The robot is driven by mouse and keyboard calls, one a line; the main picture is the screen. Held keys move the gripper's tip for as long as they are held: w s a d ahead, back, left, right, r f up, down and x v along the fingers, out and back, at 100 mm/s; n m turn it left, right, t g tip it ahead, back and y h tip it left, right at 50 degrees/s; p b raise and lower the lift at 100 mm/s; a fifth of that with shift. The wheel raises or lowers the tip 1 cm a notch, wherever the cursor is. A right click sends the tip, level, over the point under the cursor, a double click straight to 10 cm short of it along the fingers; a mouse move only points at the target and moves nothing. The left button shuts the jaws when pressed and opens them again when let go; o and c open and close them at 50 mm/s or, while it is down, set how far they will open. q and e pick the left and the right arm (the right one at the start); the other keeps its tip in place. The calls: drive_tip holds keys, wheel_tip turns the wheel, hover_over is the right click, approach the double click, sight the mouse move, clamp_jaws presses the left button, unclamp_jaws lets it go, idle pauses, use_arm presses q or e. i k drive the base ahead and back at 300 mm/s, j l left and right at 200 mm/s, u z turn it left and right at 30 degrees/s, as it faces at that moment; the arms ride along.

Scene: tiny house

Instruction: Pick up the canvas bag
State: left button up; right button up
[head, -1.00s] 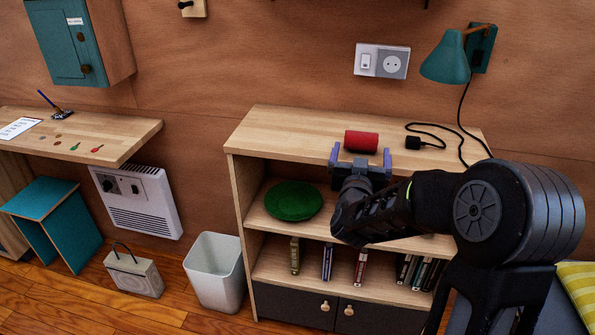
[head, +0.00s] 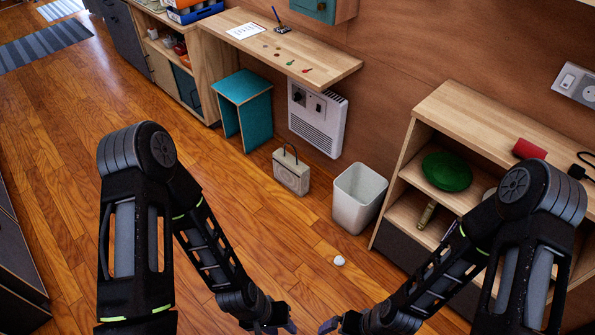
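A white bin (head: 358,198) stands right of the bag, a teal stool (head: 242,107) left of it. A wall heater (head: 317,118) is behind. A small white object (head: 339,261) lies on the floor. A bookcase (head: 480,107) stands right. The floor at left is open.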

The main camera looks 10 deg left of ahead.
sight(289, 170)
drive_tip(key=i+j+z, duration=0.7)
drive_tip(key=i+j, duration=0.15)
drive_tip(key=i+j+z, duration=0.4)
drive_tip(key=j, duration=0.2)
